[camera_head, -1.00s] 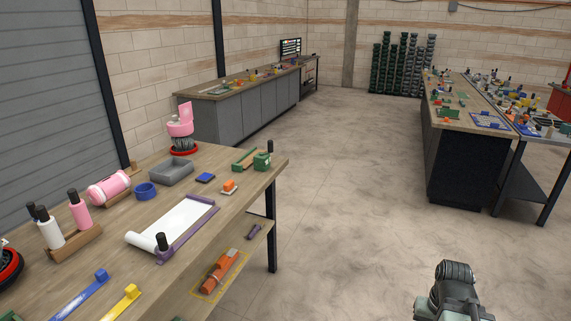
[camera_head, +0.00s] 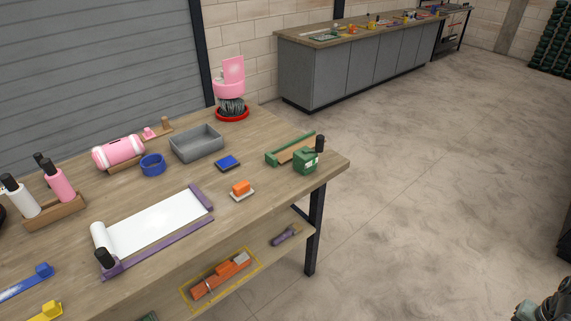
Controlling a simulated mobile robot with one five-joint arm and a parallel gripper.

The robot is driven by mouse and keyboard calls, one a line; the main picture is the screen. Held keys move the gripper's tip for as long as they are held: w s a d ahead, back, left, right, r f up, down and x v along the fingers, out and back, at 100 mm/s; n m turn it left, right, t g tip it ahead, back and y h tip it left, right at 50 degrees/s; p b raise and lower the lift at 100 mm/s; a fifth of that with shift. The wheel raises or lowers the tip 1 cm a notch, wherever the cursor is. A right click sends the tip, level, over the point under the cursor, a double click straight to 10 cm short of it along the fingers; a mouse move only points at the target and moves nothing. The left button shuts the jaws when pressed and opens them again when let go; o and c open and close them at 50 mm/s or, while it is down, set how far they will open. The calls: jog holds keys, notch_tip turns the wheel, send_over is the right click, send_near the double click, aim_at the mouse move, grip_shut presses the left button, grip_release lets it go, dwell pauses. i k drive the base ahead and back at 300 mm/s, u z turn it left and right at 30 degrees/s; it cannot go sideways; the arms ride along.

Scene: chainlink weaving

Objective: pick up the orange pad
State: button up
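A small orange block-like pad (camera_head: 241,187) sits on a white base on the wooden workbench (camera_head: 270,207), right of the white paper sheet. Its exact shape is too small to tell. Part of my arm shows dark in the bottom right corner, far to the right of the bench. My gripper fingers do not show.
A blue pad (camera_head: 228,163), grey tray (camera_head: 197,144) and green tool (camera_head: 305,160) stand around the orange pad. A white sheet in a purple holder (camera_head: 160,248) lies to its left. A lower shelf holds orange items (camera_head: 222,276). The floor (camera_head: 430,210) right of the bench is clear.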

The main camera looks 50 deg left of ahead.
aim_at(241, 190)
jog(key=z, duration=0.05)
jog(key=i, duration=1.75)
jog(key=u, duration=4.8)
jog(key=i, duration=0.75)
jog(key=z, duration=0.05)
